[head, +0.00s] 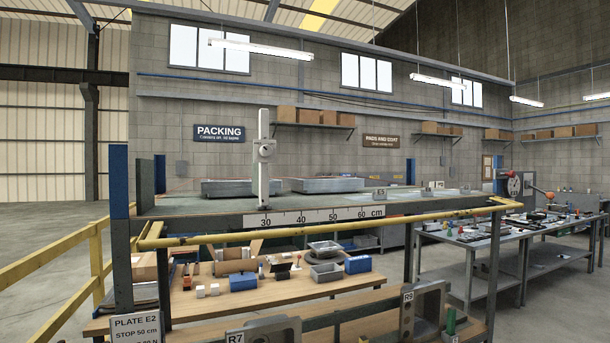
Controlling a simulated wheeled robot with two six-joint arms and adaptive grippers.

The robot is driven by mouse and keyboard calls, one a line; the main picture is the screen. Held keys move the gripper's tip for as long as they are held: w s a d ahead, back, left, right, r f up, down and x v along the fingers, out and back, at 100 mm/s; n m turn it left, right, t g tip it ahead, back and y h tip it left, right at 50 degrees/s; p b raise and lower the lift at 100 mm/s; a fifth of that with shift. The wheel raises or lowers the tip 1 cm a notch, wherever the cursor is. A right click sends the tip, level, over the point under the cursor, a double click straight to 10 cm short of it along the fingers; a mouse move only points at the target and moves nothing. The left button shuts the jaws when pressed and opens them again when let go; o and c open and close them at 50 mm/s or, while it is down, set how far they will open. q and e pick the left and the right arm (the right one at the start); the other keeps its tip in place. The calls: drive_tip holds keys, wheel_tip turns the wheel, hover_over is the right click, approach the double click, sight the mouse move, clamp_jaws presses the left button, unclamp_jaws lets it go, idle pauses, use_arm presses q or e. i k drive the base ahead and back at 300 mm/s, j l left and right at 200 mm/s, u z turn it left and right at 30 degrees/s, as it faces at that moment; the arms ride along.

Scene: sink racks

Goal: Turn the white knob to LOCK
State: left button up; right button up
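A white upright post (263,185) stands on the bench top near the 30 cm end of a ruler strip. A small pale knob (265,150) sits on the post's upper part, with a dark detail beside it. The knob's marks are too small to read, and I cannot tell which way it is turned. No LOCK label is readable. Neither of my grippers shows in the head view.
A ruler strip (318,217) and a yellow rail (330,226) run along the bench front. Shallow grey trays (326,185) lie behind the post. A lower wooden shelf (300,292) holds small blocks and bins. Grey metal parts labelled R7 (268,333) and R9 (424,310) stand in front.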

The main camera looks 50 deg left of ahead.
sight(266, 151)
drive_tip(key=u, duration=1.7)
